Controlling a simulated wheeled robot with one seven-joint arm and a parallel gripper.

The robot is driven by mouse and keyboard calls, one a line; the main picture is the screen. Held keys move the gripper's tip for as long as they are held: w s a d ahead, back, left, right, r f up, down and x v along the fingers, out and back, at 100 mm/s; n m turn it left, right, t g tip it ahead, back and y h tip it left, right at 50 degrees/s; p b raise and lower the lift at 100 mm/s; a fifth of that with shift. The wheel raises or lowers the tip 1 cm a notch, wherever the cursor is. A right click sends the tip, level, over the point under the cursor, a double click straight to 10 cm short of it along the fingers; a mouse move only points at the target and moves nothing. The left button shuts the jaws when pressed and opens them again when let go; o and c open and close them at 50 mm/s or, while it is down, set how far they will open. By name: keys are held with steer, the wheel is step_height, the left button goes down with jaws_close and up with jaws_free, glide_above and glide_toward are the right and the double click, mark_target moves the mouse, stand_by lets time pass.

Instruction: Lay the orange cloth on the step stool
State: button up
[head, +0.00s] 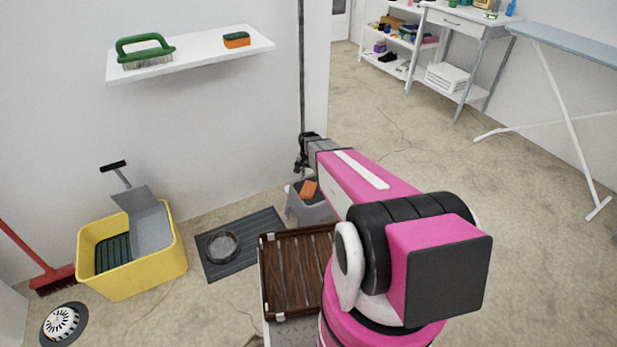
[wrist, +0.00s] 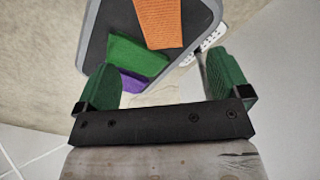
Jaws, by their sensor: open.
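The orange cloth (wrist: 160,20) lies on the dark top of the grey-rimmed step stool (wrist: 97,35) in the wrist view. In the head view the orange cloth (head: 309,190) shows on the small grey stool (head: 312,210), partly hidden by my arm. A green cloth-like piece (wrist: 134,60) and a purple one (wrist: 128,83) lie near the stool's edge, close to the orange cloth. My gripper (wrist: 162,68) is open and empty, its green fingers wide apart above the stool. The orange cloth is beyond the fingertips and apart from them. In the head view the gripper (head: 303,158) is small and dark.
A dark mat (head: 243,254) with a round bowl (head: 222,247) lies left of the stool. A brown slatted rack (head: 290,270) stands in front. A yellow tub (head: 150,275) is at left. A wall shelf (head: 190,58) is above. Open floor lies at right, before the ironing board (head: 575,42).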

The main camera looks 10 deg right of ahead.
steer(key=s+r+n, duration=0.5)
steer(key=s+r, duration=1.6)
steer(key=s, duration=0.1)
